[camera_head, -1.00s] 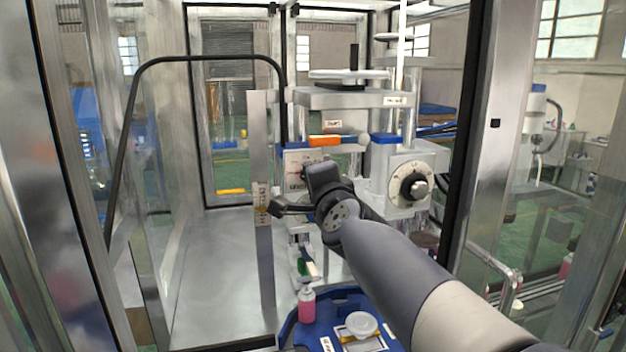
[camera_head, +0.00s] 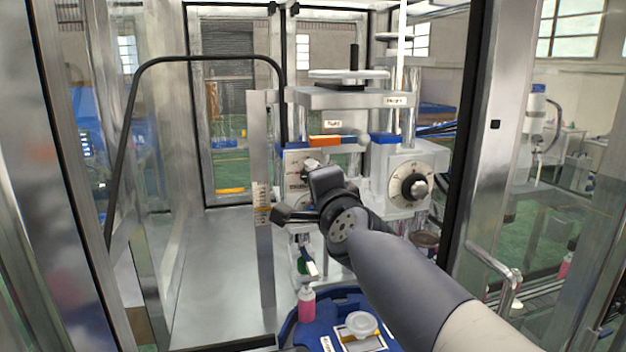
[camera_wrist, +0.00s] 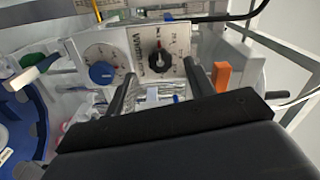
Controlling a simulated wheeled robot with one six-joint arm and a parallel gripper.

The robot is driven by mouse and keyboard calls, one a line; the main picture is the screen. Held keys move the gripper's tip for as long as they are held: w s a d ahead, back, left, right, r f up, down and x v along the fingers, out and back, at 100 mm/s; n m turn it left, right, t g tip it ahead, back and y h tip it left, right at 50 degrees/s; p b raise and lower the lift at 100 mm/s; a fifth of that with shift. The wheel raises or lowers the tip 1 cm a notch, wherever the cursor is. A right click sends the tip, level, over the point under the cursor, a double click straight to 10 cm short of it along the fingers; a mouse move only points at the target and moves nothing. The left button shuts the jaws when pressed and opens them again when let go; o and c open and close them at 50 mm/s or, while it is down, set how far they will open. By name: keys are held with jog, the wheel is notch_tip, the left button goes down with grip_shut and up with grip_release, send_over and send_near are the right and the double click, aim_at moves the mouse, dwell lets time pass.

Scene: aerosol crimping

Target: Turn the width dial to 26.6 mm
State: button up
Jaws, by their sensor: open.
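The width dial (camera_wrist: 160,60) is a black round knob on a pale plate lettered "Width" in the wrist view. A red mark shows on the plate by the knob; the scale is too small to read. My gripper (camera_wrist: 159,74) is open, with one dark finger on each side of the dial in the picture. I cannot tell whether the fingers reach it or touch it. In the head view my gripper (camera_head: 312,178) is in front of the left dial plate (camera_head: 292,162) and hides part of it.
A blue knob (camera_wrist: 101,73) on its own scale is beside the width dial. An orange block (camera_wrist: 221,76) is near the right finger. In the head view a black dial (camera_head: 413,187) with a silver knob is to the right. A pink bottle (camera_head: 306,304) stands on the blue tray (camera_head: 290,328) below.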

jog(key=s+d+p, duration=0.1)
jog(key=s+p, duration=0.1)
jog(key=s, duration=0.6)
jog(key=shift+s+d, duration=0.25)
jog(key=shift+d, duration=0.1)
jog(key=shift+w, duration=0.1)
jog(key=w+a+b, duration=0.2)
jog(key=w, duration=0.8)
jog(key=shift+w, duration=0.25)
